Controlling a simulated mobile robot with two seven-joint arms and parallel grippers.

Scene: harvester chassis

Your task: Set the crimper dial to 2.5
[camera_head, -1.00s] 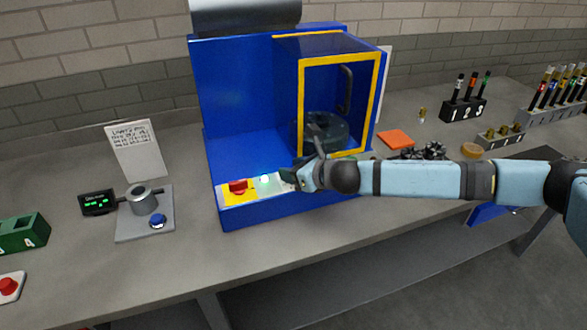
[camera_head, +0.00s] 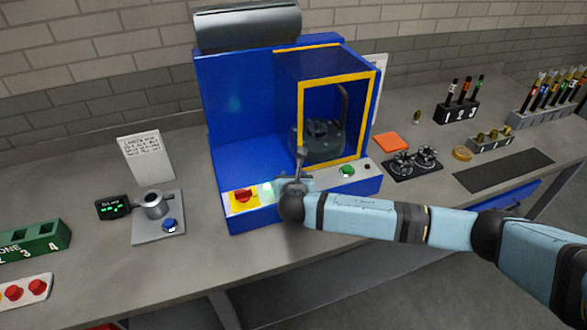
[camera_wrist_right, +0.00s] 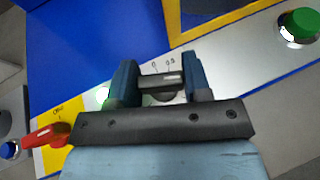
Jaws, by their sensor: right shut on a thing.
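The blue crimper machine (camera_head: 228,150) stands on the bench with a pale control panel along its front edge. My right gripper (camera_head: 293,186) is at this panel, between the red switch and the green button. In the right wrist view, the two fingers of my right gripper (camera_wrist_right: 161,82) are on either side of the grey crimper dial (camera_wrist_right: 162,86), shut on it. Small scale marks show just above the dial, but the set value is not readable. The head view hides the dial behind my gripper. My left gripper is not in view.
A red switch (camera_head: 243,196) on yellow is left of the dial, and a green button (camera_head: 347,170) is to the right. A yellow-framed guard (camera_head: 338,78) rises behind. A small gauge stand (camera_head: 158,228) is at left. The bench front is clear.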

